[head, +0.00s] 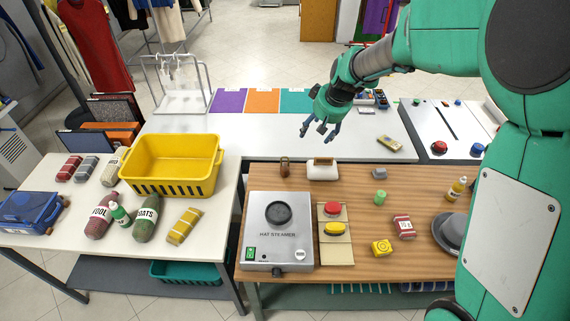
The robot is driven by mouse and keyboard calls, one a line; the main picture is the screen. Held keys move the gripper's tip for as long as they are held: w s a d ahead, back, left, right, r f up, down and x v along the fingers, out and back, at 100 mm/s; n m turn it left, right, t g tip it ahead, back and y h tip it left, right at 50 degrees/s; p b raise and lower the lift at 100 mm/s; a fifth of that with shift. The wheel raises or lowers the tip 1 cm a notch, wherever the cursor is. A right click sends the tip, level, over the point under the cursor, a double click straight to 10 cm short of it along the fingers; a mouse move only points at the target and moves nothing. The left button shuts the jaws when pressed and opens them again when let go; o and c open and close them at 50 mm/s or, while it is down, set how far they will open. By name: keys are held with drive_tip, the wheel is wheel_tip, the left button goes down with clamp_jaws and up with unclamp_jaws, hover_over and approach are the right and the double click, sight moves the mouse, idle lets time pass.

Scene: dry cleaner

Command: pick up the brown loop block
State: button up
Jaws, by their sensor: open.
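A small brown block (284,167), which looks like the loop block, stands at the back left of the wooden table (355,225), behind the hat steamer. Its loop shape is too small to make out clearly. My gripper (320,132) is open and empty, pointing down above the white table behind the wooden one. It is up and to the right of the brown block in the picture, apart from it.
A white box-like object (322,169) stands close to the right of the brown block. The hat steamer (280,228) is in front of it. A yellow basket (172,165) is on the left table. A green cylinder (380,198) and a grey piece (379,173) lie to the right.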

drive_tip(key=w+a+f+p, duration=0.1)
drive_tip(key=w+a+f, duration=0.1)
drive_tip(key=w+f, duration=0.3)
drive_tip(key=w+a+f+n+p, duration=0.1)
drive_tip(key=w+a+f, duration=0.2)
drive_tip(key=f, duration=0.8)
drive_tip(key=w+a+f+n+p, duration=0.1)
drive_tip(key=w+a+f, duration=0.1)
drive_tip(key=w+f, duration=0.4)
drive_tip(key=shift+w+a+f+g+p, duration=0.15)
drive_tip(key=shift+w+f+g+p, duration=0.2)
drive_tip(key=shift+f, duration=1.2)
drive_tip(key=shift+f, duration=0.15)
hover_over(286, 166)
drive_tip(key=s+d, duration=0.1)
drive_tip(key=s, duration=0.1)
wheel_tip(286, 166, down, 8)
drive_tip(key=shift+r+p, duration=0.2)
drive_tip(key=shift+p, duration=0.1)
drive_tip(key=shift+f, duration=0.1)
drive_tip(key=shift+p+x, duration=0.45)
drive_tip(key=shift+x, duration=2.1)
drive_tip(key=c, duration=1.3)
